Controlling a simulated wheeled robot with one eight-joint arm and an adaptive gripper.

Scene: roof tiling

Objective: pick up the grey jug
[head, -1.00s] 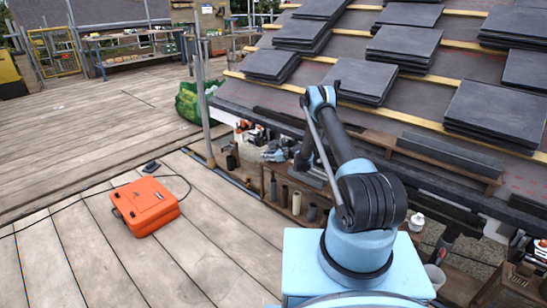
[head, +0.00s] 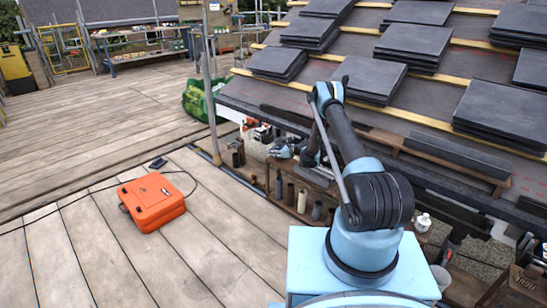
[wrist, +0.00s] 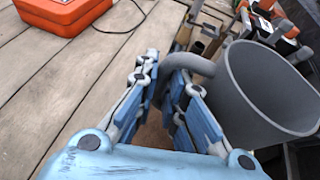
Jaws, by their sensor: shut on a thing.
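The grey jug (wrist: 258,95) fills the right of the wrist view, its wide round mouth facing the camera and its body tilted in the picture. Its curved handle (wrist: 200,64) reaches left between the fingers of my gripper (wrist: 168,78). The blue and grey fingers stand on either side of the handle, shut on it, and the jug body is to the right of them. Where the handle's lower part meets the fingers is hidden. In the head view I cannot make out the jug for certain behind my arm.
An orange case (head: 152,202) with a black cable lies on the plank deck, left; it also shows in the wrist view (wrist: 65,12). A cluttered low shelf (head: 290,195) runs beneath the roof edge. Slate stacks (head: 505,108) rest on roof battens. A metal pole (head: 209,100) stands upright. The left deck is largely clear.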

